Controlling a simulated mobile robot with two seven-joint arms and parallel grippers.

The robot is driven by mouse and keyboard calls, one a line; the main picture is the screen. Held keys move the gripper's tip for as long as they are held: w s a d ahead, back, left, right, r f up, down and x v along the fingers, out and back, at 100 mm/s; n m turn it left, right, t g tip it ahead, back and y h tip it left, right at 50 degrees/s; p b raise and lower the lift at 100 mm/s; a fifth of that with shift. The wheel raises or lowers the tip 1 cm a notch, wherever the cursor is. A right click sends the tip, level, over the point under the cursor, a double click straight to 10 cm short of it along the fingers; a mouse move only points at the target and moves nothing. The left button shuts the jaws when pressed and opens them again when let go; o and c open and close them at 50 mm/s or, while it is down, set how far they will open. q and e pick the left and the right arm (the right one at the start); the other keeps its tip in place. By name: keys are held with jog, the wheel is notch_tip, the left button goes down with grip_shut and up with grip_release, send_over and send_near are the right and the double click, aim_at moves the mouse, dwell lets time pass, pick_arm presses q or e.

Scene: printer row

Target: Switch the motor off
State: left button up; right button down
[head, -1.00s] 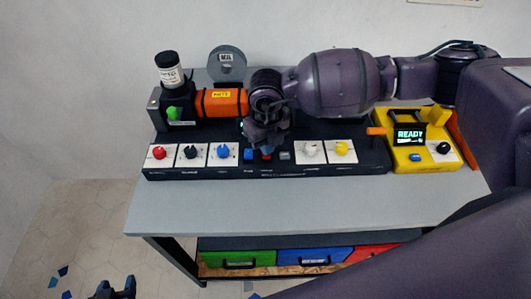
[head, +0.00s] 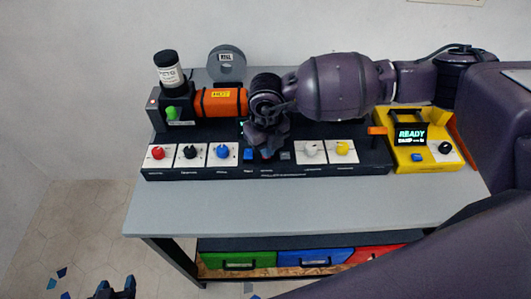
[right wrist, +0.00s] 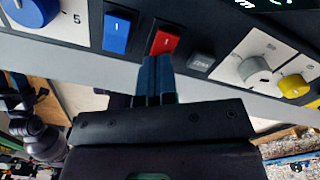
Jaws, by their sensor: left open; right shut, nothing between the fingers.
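A red rocker switch (right wrist: 165,41) and a blue rocker switch (right wrist: 117,31) sit side by side on the dark control panel, each marked with a line. The blue one also shows in the head view (head: 248,154); the red one is hidden there behind my right gripper (head: 267,152). The panel labels are too small to read. In the right wrist view my right gripper (right wrist: 157,64) is shut and empty, its tips at the red switch's near edge; I cannot tell whether they touch. My left gripper (head: 115,290) is open, low at the bottom left, away from the table.
Red (head: 158,153), black (head: 190,153), blue (head: 222,152), white (head: 313,149) and yellow (head: 341,149) knobs line the panel. A grey button (head: 285,156) is right of the switches. Behind is an orange barrel (head: 222,104); right, a yellow unit (head: 398,155) reads READY. The front tabletop is clear.

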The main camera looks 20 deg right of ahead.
jog(key=shift+f+b, duration=0.3)
jog(key=shift+f, duration=0.25)
jog(key=shift+r, duration=0.1)
dwell(0.3)
jog(key=shift+r+p, duration=0.8)
jog(key=shift+r, duration=0.25)
jog(key=shift+r+p, duration=0.8)
jog(key=shift+r, duration=0.55)
jog(key=shift+r+p, duration=0.55)
jog(key=shift+r, duration=0.5)
jog(key=shift+s, duration=0.1)
